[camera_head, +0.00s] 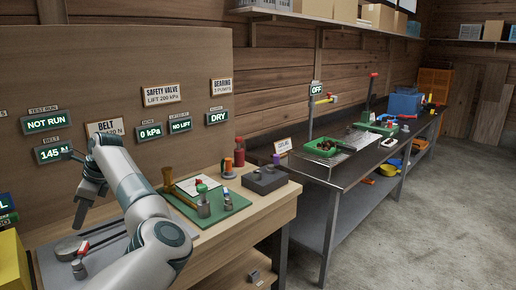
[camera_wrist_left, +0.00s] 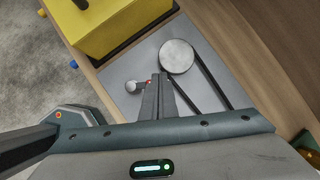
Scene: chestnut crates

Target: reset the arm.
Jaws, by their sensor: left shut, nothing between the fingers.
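A small knob-like part with a red spot (camera_wrist_left: 133,86) is left of the fingers. My right gripper is not in view.
A yellow box (camera_head: 12,262) stands at the left. A green mat (camera_head: 232,200) holds small tools, with a dark block (camera_head: 265,180) behind it. A panel with signs (camera_head: 190,60) rises behind the bench. A long steel table (camera_head: 345,172) with a green tray (camera_head: 322,151) extends right.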

